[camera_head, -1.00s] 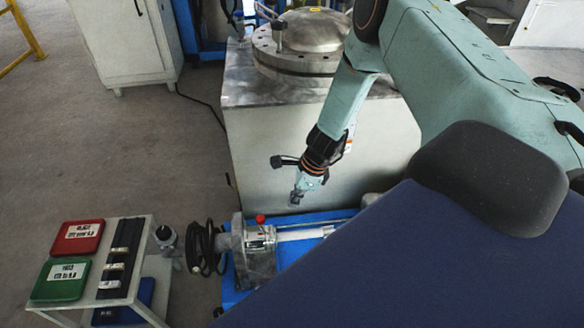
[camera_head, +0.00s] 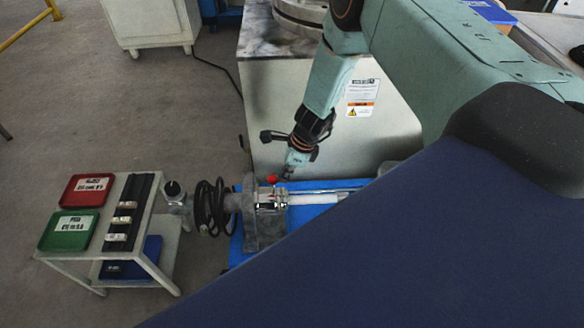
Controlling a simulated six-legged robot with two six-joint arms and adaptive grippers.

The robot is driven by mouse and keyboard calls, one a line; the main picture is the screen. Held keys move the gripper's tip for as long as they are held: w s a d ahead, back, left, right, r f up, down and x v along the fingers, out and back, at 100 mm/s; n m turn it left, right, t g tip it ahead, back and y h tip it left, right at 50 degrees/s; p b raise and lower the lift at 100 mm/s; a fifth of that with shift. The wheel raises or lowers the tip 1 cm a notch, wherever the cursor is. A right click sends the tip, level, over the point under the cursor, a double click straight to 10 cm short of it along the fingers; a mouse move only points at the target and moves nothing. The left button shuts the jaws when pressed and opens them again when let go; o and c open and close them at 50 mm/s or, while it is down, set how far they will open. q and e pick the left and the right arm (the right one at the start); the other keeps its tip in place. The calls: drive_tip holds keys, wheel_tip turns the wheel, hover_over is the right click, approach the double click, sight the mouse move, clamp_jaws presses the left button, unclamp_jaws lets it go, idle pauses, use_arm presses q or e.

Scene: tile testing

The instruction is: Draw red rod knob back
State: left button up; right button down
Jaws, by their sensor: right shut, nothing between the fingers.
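The red knob (camera_head: 272,180) is a small red ball on top of the rod device (camera_head: 268,203), which lies on a blue base plate (camera_head: 318,187). A white tube and a thin metal rod run from the device to the right. My right gripper (camera_head: 285,176) is shut and points down, just right of the red knob. It is very close to the knob; I cannot tell whether they touch. My left gripper is not in view.
A small white stand (camera_head: 158,257) at the left holds a red tray (camera_head: 88,190), a green tray (camera_head: 69,230) and a black rack (camera_head: 127,213). A coiled black cable (camera_head: 212,207) hangs by the device. A large metal box (camera_head: 262,120) stands behind.

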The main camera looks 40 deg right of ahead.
sight(272, 178)
drive_tip(key=shift+w+a, duration=0.4)
drive_tip(key=shift+a, duration=0.25)
drive_tip(key=shift+w+a, duration=0.35)
drive_tip(key=shift+a, duration=0.25)
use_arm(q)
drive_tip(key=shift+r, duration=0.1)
use_arm(e)
drive_tip(key=shift+r, duration=0.1)
drive_tip(key=shift+a, duration=0.1)
